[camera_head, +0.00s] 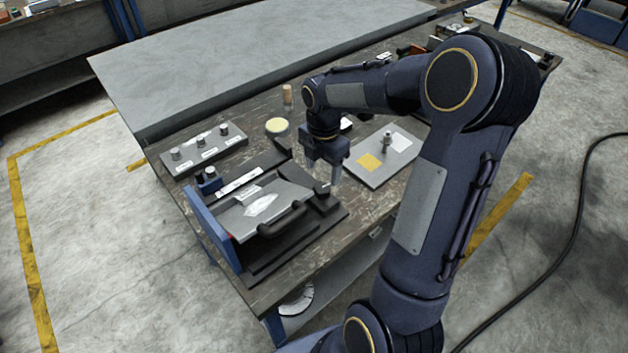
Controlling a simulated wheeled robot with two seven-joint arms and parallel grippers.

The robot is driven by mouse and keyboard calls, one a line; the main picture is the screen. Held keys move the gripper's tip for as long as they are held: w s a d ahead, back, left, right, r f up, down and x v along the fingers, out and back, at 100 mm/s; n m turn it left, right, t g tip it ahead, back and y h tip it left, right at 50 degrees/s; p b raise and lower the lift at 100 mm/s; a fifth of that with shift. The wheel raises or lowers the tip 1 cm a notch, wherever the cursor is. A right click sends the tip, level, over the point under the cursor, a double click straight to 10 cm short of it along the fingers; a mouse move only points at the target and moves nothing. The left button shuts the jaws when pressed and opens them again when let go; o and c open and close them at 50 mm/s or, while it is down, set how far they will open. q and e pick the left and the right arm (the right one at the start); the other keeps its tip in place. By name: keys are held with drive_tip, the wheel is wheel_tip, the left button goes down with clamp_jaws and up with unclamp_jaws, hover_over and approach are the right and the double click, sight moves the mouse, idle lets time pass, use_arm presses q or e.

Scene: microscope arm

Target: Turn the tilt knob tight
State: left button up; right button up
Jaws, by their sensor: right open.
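A dark fixture with a hinged grey plate (263,208), a black curved handle (284,222) and a blue side plate (211,228) stands on the near end of the bench. A small dark knob-like part (323,189) with a light top sits at the plate's right end. A blue-black block (208,181) sits at its left end. I cannot tell for certain which part is the tilt knob. My right gripper (325,176) points down, open, just above the right-end part; its fingers partly hide that area, and contact cannot be told. My left gripper is not in view.
A grey panel with several knobs (204,157) lies behind the fixture. A flat plate with a post and a yellow square (370,162) lies to the right. A yellow-topped round tin (277,127) and a wooden peg (288,97) stand behind. My right arm covers the bench's right side.

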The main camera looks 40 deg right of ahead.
sight(322, 187)
wheel_tip(322, 187, down, 6)
drive_tip(key=shift+r, duration=0.1)
drive_tip(key=c, duration=1)
